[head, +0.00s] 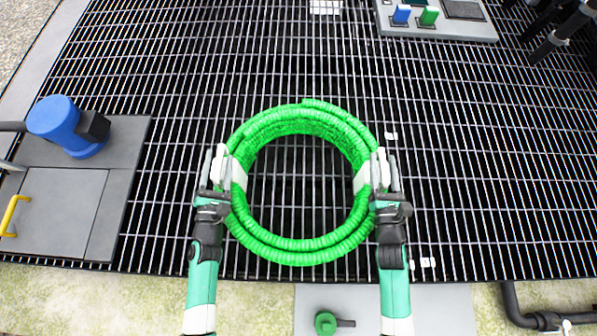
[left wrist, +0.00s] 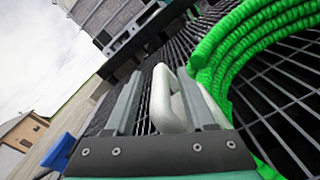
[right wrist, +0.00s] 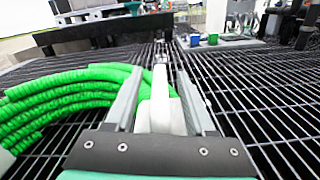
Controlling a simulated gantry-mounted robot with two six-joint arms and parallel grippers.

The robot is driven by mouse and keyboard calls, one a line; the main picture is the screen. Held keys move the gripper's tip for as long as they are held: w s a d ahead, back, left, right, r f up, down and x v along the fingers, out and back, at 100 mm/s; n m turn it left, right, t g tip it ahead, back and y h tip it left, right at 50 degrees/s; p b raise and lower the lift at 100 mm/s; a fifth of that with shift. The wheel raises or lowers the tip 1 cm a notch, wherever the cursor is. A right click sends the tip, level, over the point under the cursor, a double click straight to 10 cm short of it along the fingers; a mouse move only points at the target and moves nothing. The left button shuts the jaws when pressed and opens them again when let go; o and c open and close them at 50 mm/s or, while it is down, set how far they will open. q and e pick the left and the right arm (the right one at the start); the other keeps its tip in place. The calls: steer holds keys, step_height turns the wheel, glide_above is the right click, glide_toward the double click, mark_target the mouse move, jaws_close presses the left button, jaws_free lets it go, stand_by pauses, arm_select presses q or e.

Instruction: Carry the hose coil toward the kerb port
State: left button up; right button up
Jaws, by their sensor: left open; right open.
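The green hose coil (head: 300,257) lies as a ring of several turns on the dark grating. It has a white handle on its left side (head: 238,172) and one on its right side (head: 362,180). My left gripper (head: 217,160) is open, with the left white handle (left wrist: 162,100) between its fingers. My right gripper (head: 385,162) is open, with the right white handle (right wrist: 158,105) between its fingers. I cannot tell whether the fingers touch the handles. A green fitting (head: 325,322) sits on a grey plate at the near kerb; I cannot tell if it is the kerb port.
A blue motor-like unit (head: 58,120) stands on a grey plate at left, with a yellow handle (head: 10,215). A panel (head: 440,30) with blue and green parts is at the back. A dark pipe (head: 515,305) is at the near right. The grating right of the coil is mostly clear.

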arm_select(q)
steer(key=shift+w, duration=0.25)
arm_select(e)
steer(key=shift+w, duration=0.25)
arm_select(q)
steer(key=shift+s, duration=0.1)
arm_select(e)
steer(key=shift+s, duration=0.1)
arm_select(q)
jaws_close()
arm_select(e)
jaws_close()
stand_by(0.6)
